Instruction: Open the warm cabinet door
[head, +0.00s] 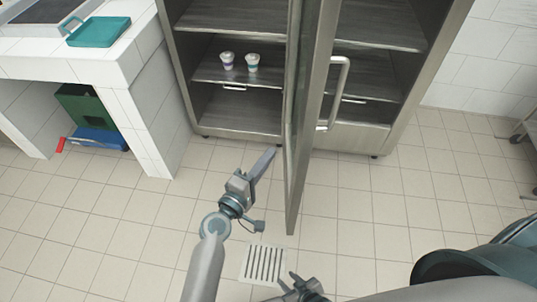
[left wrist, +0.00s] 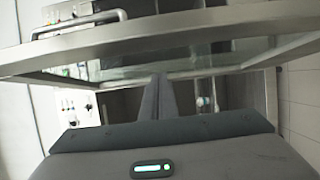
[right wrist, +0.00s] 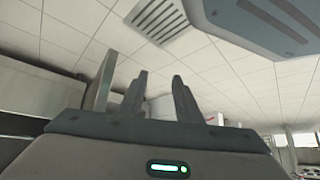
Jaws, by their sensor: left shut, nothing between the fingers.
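The warm cabinet (head: 400,137) is a tall steel unit with dark shelves. Its door (head: 294,200) stands swung out toward me, seen nearly edge-on, and the left bay is exposed. A bar handle (head: 345,75) is on the door's right side. My left gripper (head: 270,153) is shut and empty, left of the door and in front of the left bay. In the left wrist view its fingers (left wrist: 158,95) point toward the door frame (left wrist: 210,35); I cannot tell whether they touch it. My right gripper (head: 302,290) is low, near the floor drain; its fingers (right wrist: 160,85) are apart and empty.
Two small cups (head: 252,63) stand on a left-bay shelf. A white tiled counter (head: 105,65) with a teal tray (head: 98,32) is at left, with green and blue crates (head: 95,135) beneath. A drain grate (head: 264,264) lies in the floor. Tiled floor left of the door is clear.

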